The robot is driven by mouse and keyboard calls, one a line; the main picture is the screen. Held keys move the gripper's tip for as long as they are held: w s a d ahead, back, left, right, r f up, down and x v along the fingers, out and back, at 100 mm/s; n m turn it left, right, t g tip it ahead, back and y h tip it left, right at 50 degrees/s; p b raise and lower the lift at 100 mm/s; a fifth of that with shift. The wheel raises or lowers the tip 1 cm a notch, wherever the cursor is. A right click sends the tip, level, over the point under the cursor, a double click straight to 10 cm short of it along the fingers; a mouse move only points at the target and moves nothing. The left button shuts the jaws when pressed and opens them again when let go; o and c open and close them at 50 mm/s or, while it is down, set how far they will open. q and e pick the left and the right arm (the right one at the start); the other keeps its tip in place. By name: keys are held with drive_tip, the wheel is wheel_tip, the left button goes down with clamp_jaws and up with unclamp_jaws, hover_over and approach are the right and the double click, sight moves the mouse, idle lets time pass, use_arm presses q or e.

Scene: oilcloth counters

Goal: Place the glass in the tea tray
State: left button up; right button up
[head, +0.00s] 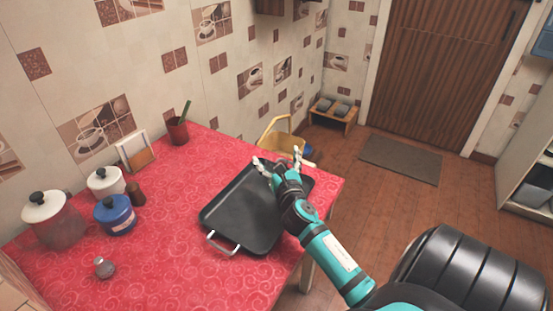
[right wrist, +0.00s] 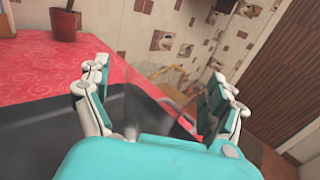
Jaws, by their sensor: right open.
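The black tea tray (head: 232,213) lies on the red tablecloth near the table's right edge, its metal handle facing the front. It also shows in the right wrist view (right wrist: 35,130). My right gripper (head: 278,165) is over the tray's far right part, fingers spread wide. In the right wrist view the gripper (right wrist: 157,98) is open. A faint, clear shape that looks like the glass (right wrist: 150,112) stands between the fingers, apparently at the tray; its base is hidden by my gripper body. I cannot tell whether a finger touches it. My left gripper is not in view.
On the table's left stand a jar (head: 58,228), a white pot (head: 105,182), a blue pot (head: 115,219) and a small shaker (head: 104,268). A red cup (head: 177,132) is at the back. A yellow chair (head: 283,141) stands beyond the table. The cloth's front middle is clear.

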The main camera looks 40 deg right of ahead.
drive_tip(key=shift+r, duration=0.15)
drive_tip(key=v, duration=1.2)
drive_tip(key=shift+b, duration=0.3)
